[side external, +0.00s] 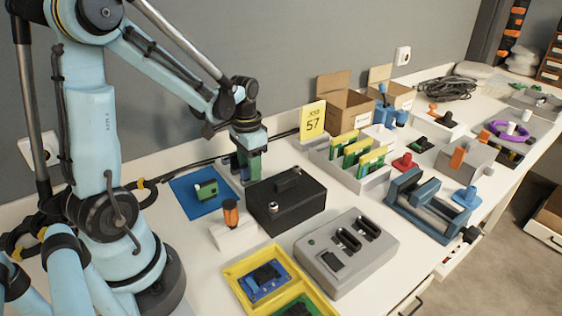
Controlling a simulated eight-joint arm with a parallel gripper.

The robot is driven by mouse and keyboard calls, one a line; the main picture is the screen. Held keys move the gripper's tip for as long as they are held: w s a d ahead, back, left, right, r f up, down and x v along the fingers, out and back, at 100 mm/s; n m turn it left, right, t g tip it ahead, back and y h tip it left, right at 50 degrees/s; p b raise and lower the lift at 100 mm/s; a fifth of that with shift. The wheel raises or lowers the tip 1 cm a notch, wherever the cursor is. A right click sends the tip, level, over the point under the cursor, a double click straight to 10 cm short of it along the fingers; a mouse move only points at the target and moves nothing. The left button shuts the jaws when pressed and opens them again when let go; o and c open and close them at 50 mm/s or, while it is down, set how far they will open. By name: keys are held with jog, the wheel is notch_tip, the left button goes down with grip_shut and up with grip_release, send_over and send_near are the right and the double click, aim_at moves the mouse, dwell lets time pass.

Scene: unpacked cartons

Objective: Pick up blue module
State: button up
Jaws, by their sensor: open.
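A blue module (261,281), a small blue board with a dark part on top, lies in the left compartment of a yellow tray (236,274) at the bottom middle. My gripper (248,176) points down behind the black box (287,203), well behind the blue module and apart from it. It is open. Its fingertips are small and partly hidden in this view, and I cannot make out anything held between them.
A grey device with black slots (346,250) stands right of the tray. An orange-topped tool in a white stand (232,230) and a blue mat (183,193) with a green block (206,189) are to the left. A rack of green boards (352,176) stands further right.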

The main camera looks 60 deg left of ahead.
grip_shut()
jog(key=shift+r, duration=0.2)
jog(key=shift+r, duration=0.55)
jog(key=r, duration=0.1)
jog(key=d+r, duration=0.1)
jog(key=r, duration=0.1)
jog(key=shift+s+d+r, duration=0.1)
jog(key=shift+d+r, duration=0.1)
jog(key=shift+d, duration=0.05)
jog(key=s+d+r, duration=0.1)
jog(key=d+r, duration=0.5)
jog(key=d, duration=0.4)
jog(key=shift+s, duration=0.15)
jog(key=shift+d+r, duration=0.1)
